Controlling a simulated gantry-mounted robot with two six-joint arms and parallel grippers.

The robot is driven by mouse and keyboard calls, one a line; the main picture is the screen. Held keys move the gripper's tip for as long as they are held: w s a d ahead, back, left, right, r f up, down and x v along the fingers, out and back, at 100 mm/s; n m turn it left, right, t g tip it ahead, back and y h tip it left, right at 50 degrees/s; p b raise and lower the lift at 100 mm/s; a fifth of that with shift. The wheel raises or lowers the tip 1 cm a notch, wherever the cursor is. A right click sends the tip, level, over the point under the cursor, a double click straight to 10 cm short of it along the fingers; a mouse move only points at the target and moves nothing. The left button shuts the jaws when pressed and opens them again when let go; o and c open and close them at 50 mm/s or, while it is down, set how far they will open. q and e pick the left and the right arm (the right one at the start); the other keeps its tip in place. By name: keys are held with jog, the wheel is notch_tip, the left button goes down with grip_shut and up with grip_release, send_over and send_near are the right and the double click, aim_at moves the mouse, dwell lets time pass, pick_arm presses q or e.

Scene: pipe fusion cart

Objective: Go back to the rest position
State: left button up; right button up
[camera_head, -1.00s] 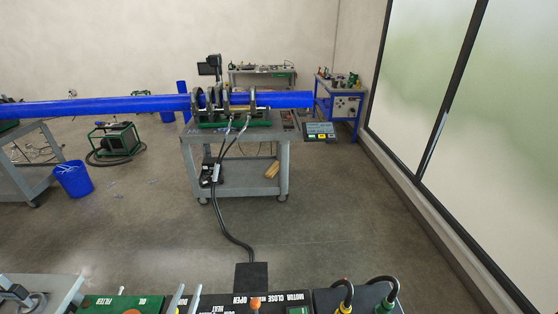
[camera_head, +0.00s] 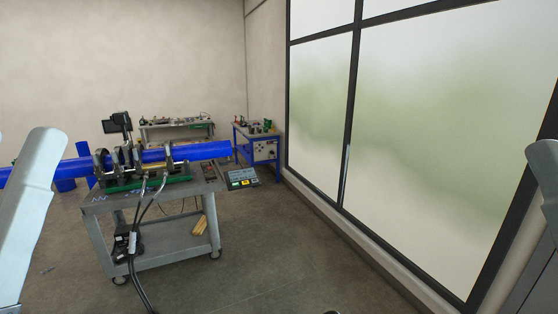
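The pipe fusion cart (camera_head: 155,265) stands on the floor left of centre. The fusion machine on it clamps a long blue pipe (camera_head: 205,150) that runs across the left half of the view. A pale grey arm link of mine shows large at the left edge, and another grey part of mine shows at the right edge. Neither my left nor my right gripper can be seen, so whether they are open or shut is hidden. I see nothing being held.
A control tablet (camera_head: 242,178) juts from the cart's right side. A blue-framed workbench (camera_head: 258,146) and a grey back table (camera_head: 172,133) stand behind. Black cables (camera_head: 138,268) hang from the cart. Framed windows (camera_head: 430,130) line the right wall. The floor (camera_head: 270,260) right of the cart is clear.

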pick_arm(q)
notch_tip(320, 180, up, 19)
jog(key=w+n+p, duration=0.1)
jog(key=p, duration=1.8)
jog(key=shift+g+h+p, duration=0.3)
jog(key=shift+p, duration=0.05)
pick_arm(e)
notch_tip(320, 180, up, 20)
jog(key=shift+f, duration=0.2)
